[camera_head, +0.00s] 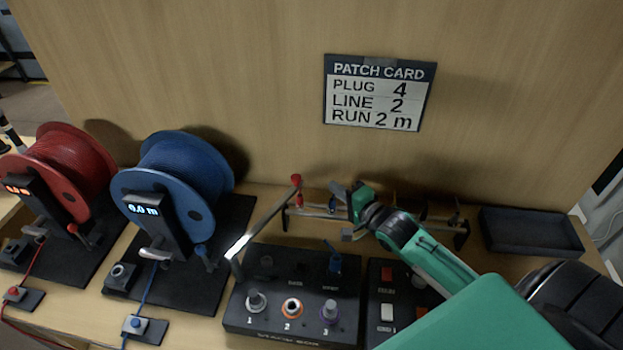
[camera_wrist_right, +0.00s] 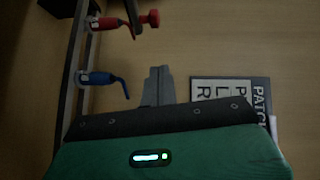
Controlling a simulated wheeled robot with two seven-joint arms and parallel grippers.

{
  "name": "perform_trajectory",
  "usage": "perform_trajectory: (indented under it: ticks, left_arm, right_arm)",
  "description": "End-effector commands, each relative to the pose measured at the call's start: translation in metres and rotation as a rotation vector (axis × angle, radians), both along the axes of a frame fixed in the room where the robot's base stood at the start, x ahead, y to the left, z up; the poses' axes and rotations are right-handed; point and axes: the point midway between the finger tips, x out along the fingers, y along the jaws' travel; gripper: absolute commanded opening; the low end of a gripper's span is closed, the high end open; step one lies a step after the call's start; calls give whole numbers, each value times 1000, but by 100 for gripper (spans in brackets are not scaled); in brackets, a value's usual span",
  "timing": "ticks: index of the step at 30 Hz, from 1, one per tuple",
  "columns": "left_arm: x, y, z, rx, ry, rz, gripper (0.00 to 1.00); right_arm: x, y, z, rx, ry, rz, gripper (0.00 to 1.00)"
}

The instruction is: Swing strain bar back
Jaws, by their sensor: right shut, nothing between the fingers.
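The strain bar (camera_head: 262,222) is a thin metal arm with a red knob (camera_head: 297,179) at its raised end. It slants up and back from the left side of the black stage box (camera_head: 290,262). My right gripper (camera_head: 338,190) is over the rail behind the box, to the right of the red knob and apart from it. Its fingers also show in the right wrist view (camera_wrist_right: 158,85), closed together with nothing between them. A dark bar with a red end (camera_wrist_right: 150,18) shows at the top of that view; I cannot tell surely whether it is the strain bar. My left gripper is not in view.
A red reel (camera_head: 75,165) and a blue reel (camera_head: 185,175) stand at left. A rail (camera_head: 440,231) runs behind the box; red and blue hooked pieces (camera_wrist_right: 105,78) hang on it. An empty black tray (camera_head: 530,232) is at right. A patch card (camera_head: 378,95) is on the back wall.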

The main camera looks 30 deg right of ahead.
Motion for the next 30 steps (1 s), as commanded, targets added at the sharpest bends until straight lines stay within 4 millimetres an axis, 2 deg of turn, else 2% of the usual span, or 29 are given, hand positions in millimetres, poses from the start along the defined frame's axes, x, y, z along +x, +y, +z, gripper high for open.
perform_trajectory:
  ticks: [4, 9, 12, 19, 30]
  left_arm:
    - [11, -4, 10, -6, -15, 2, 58]
    - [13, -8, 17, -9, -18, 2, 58]
    - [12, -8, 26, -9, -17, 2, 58]
    - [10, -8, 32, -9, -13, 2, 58]
    - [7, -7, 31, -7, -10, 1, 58]
  right_arm:
    - [23, 4, 1, 0, -1, -1, 0]
    - [47, 8, -3, 0, 0, 0, 0]
    - [55, 22, -4, 3, 0, 0, 0]
    - [66, 39, -10, 0, 0, 0, 0]
    - [67, 41, -12, 0, 1, 0, 0]
